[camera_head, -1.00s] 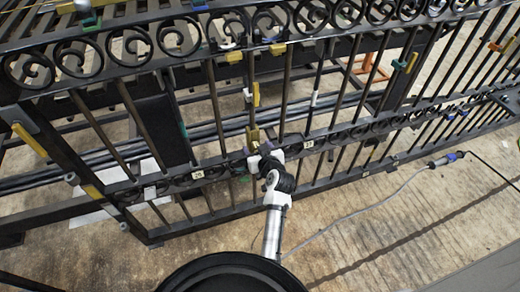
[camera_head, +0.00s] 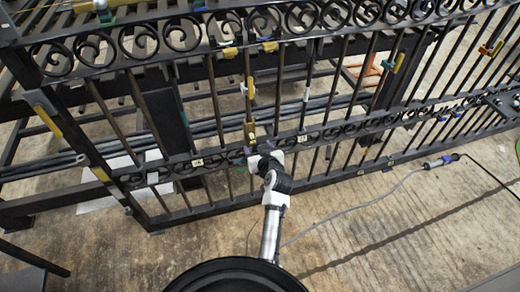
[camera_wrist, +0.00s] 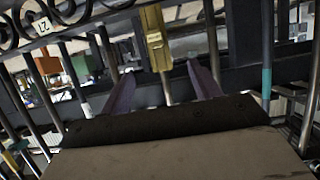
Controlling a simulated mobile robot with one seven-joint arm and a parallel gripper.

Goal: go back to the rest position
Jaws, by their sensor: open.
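My gripper (camera_head: 262,149) is at the end of my white and black arm, in front of the black scroll gate (camera_head: 330,134) at its middle scroll band. In the wrist view its two purple fingers (camera_wrist: 162,92) stand wide apart with nothing held between them. A brass-yellow clamp-like piece (camera_wrist: 156,38) on a gate bar shows beyond and between the fingertips. The same piece (camera_head: 250,132) is just above the gripper in the head view. I cannot tell whether the fingers touch the gate.
Several clamps sit on the gate, among them a yellow one (camera_head: 250,88) above my gripper. A white sheet (camera_head: 112,190) lies at lower left. The concrete floor (camera_head: 400,225) in front is mostly clear.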

